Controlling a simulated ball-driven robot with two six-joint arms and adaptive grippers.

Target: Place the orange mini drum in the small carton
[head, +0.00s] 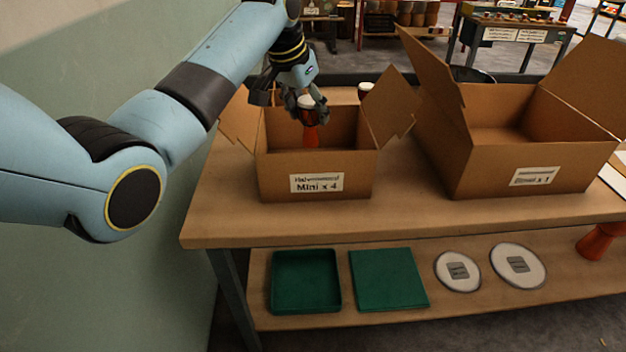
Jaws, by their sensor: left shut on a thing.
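The orange mini drum (309,136) has a white head and an orange body, and is upright. My left gripper (307,108) is shut on it near its top. The drum is over or within the opening of the small carton (273,168), which is labelled "Mini x 4" and has its flaps open. The drum's lower end shows against the carton's inside; I cannot tell whether it touches the bottom. Another small drum with a pale head (366,87) shows behind the carton, partly hidden. My right gripper is not in view.
A larger open carton (535,170) stands to the right on the wooden table (410,212). The lower shelf holds a green tray (305,281), a green square (388,279), two round discs (519,265) and an orange drum (598,241). A green wall (100,290) is at left.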

